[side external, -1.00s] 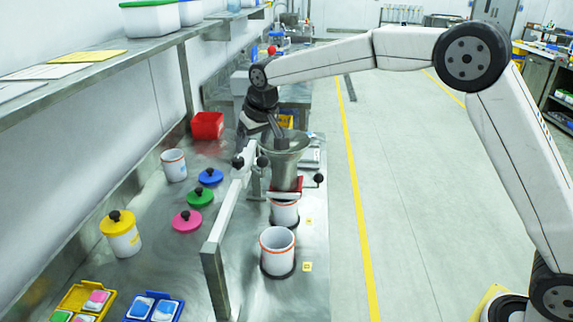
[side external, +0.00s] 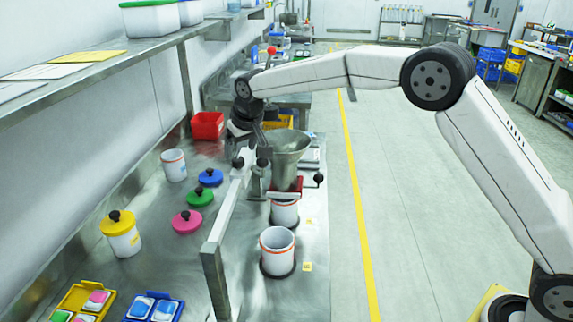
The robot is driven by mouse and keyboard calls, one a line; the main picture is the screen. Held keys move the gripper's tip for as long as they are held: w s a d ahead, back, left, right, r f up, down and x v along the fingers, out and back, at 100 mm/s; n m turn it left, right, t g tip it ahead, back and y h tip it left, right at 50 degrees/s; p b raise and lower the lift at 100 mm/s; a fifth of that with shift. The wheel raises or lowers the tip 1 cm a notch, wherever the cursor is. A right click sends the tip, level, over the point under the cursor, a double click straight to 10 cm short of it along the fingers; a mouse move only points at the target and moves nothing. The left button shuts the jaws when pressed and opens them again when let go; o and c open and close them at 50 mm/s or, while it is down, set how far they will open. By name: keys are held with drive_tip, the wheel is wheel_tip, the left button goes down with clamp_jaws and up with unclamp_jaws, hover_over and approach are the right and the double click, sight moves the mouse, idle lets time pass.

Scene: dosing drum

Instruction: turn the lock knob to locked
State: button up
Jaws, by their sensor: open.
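The steel dosing hopper (side external: 289,152) stands in a frame above a white container (side external: 285,213) with an orange band. Black round knobs show by it: one at the left (side external: 238,162), one beside it (side external: 263,163), and one on the right (side external: 319,179). I cannot tell which is the lock knob, or its setting. My gripper (side external: 257,141) is behind and left of the hopper, small and dark, with its fingertips mostly hidden. It is open, and I see nothing held in it.
A second white container (side external: 277,250) stands in front. A rail on a post (side external: 217,280) crosses the bench. Pink (side external: 187,221), green (side external: 201,196) and blue (side external: 211,177) lids, a yellow-lidded jar (side external: 121,233) and a red bin (side external: 207,125) lie left.

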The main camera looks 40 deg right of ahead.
sight(238, 159)
drive_tip(key=shift+x, duration=1.9)
clamp_jaws()
